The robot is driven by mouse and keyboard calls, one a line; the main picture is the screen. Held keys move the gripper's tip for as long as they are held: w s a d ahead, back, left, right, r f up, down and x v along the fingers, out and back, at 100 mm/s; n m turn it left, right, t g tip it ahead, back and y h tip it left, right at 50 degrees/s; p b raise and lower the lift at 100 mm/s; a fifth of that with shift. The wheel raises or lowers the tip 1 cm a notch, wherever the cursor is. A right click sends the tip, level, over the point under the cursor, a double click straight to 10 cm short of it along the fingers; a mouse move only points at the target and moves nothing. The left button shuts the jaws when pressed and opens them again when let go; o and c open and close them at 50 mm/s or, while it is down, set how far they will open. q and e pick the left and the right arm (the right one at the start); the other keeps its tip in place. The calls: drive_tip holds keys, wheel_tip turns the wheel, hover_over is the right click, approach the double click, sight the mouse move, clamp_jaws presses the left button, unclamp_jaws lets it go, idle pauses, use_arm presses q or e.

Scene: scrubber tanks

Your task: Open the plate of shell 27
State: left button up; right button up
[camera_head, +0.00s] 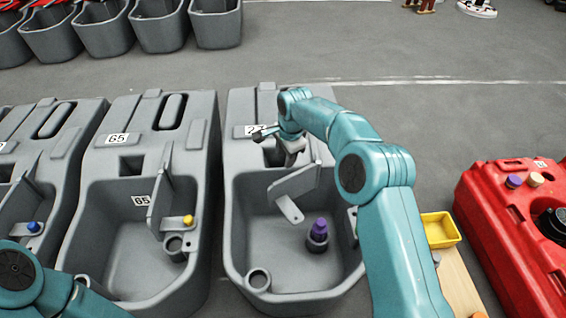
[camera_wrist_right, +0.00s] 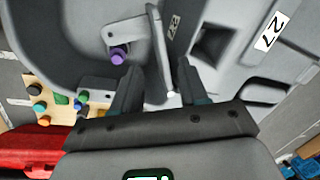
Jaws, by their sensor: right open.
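Shell 27 is a grey tank (camera_head: 238,200) in the middle of the head view. Its number label (camera_head: 246,131) is partly hidden by my right gripper (camera_head: 277,146); the label (camera_wrist_right: 270,32) shows whole in the wrist view. The grey plate (camera_head: 296,181) stands tilted over the basin, with a short tab below it. In the wrist view the plate (camera_wrist_right: 160,40) shows nearly edge-on, its lower end between the fingers of my open right gripper (camera_wrist_right: 157,66). I cannot tell whether they touch. A purple-capped fitting (camera_head: 318,230) stands in the basin. My left gripper is out of view.
Shell 65 (camera_head: 85,250) stands close on the left, with a yellow cap (camera_head: 188,220). A red tank (camera_head: 490,215) and a yellow tray (camera_head: 440,230) are at the right. More grey tubs (camera_head: 105,30) line the back. Floor behind shell 27 is clear.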

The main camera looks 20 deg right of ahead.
drive_tip(key=shift+s+r, duration=0.15)
drive_tip(key=shift+r, duration=0.55)
drive_tip(key=shift+s+r, duration=0.15)
drive_tip(key=shift+r, duration=0.55)
